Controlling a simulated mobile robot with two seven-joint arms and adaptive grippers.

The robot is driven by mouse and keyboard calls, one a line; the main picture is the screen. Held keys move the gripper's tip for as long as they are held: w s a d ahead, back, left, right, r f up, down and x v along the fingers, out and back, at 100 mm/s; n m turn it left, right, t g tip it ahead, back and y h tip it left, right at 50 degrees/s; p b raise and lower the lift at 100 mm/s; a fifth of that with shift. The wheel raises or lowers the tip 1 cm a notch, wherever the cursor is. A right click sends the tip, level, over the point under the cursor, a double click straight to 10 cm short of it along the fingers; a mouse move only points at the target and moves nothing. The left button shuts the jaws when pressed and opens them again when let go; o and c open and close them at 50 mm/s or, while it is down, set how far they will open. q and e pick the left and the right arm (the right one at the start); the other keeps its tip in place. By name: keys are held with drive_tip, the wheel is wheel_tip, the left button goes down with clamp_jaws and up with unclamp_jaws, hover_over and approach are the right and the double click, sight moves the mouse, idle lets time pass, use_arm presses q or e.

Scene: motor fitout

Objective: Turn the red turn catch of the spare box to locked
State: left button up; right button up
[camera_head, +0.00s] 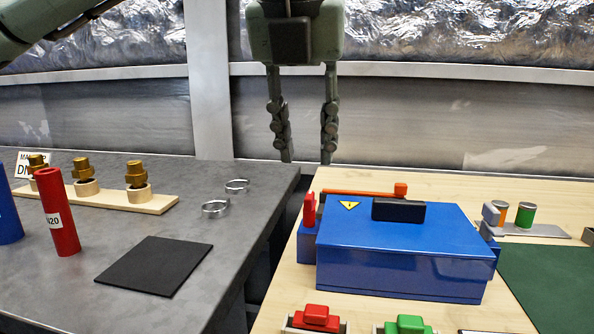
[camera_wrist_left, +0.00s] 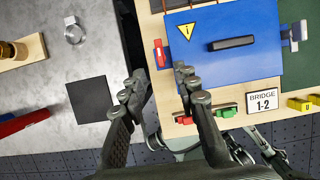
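A blue box (camera_head: 400,262) with a yellow warning label and black handle stands on the pale wooden table; it also shows in the wrist view (camera_wrist_left: 240,60). A red catch (camera_head: 309,210) stands upright on a small blue block (camera_head: 307,243) at the box's left side. In the wrist view the red catch (camera_wrist_left: 159,53) lies just beyond my fingertips. My left gripper (camera_head: 306,156) is open and empty, fingers pointing down, above and behind the catch in the head view. It also shows in the wrist view (camera_wrist_left: 160,80). My right gripper is not in view.
An orange-red bar (camera_head: 365,192) lies behind the box. A grey latch (camera_head: 491,215) is at its right side. Red (camera_head: 316,318) and green (camera_head: 408,325) blocks stand in front. The grey table (camera_head: 225,255) at left holds a black mat (camera_head: 155,266), rings and a red cylinder (camera_head: 58,212).

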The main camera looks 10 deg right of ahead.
sight(309, 195)
use_arm(q)
drive_tip(key=shift+x, duration=3.75)
clamp_jaws()
